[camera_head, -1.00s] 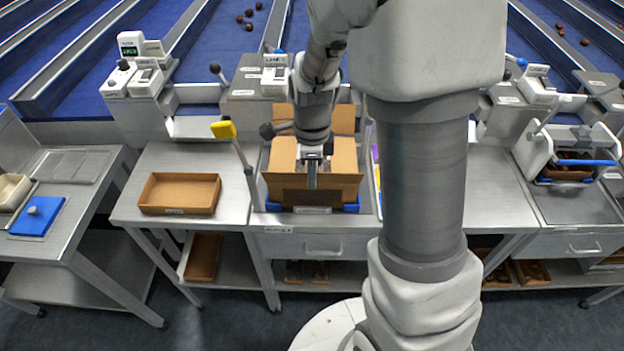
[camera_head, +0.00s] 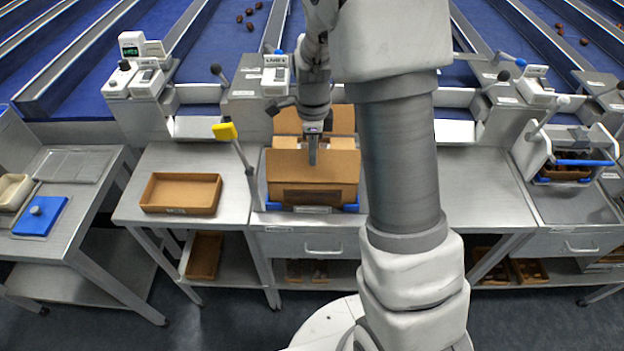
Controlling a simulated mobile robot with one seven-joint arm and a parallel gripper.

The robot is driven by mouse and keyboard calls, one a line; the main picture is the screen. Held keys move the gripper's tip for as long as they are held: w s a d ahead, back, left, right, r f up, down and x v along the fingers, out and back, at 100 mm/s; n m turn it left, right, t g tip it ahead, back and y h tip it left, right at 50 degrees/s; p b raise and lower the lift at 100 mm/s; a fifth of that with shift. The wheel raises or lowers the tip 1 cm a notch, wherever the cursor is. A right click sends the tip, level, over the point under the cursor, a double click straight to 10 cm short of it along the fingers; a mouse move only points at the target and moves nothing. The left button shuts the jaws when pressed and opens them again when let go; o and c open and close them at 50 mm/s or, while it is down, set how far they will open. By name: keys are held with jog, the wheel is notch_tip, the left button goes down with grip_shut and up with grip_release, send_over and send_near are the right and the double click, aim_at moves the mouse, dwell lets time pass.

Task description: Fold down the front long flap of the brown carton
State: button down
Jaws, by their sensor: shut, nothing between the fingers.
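The brown carton (camera_head: 268,192) stands open on the bench in the middle of the view. Its front long flap (camera_head: 285,165) shows as a broad tan panel above the darker front wall, sloping up from the near edge. The back flap (camera_head: 344,120) stands upright behind. My gripper (camera_head: 312,162) is shut and empty, pointing down over the middle of the front flap's upper edge. Its fingertips overlap the flap in the picture; whether they touch it I cannot tell. The carton's inside is mostly hidden by the front flap.
A shallow brown tray (camera_head: 181,210) lies on the bench to the left. A yellow-tipped lever (camera_head: 225,131) rises close to the carton's left side. Blue guides (camera_head: 351,208) sit at the carton's base. My arm hides the bench just right of the carton.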

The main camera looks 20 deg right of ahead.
jog(key=shift+w+d, duration=0.25)
jog(key=shift+w, duration=0.5)
jog(key=shift+w+d, duration=0.2)
jog(key=shift+w, duration=0.55)
jog(key=shift+f, duration=0.1)
jog(key=shift+f+b, duration=1.45)
jog(key=shift+f, duration=1)
notch_tip(320, 180, up, 11)
jog(key=p, duration=0.8)
jog(key=shift+r+p, duration=0.2)
jog(key=shift+p, duration=0.1)
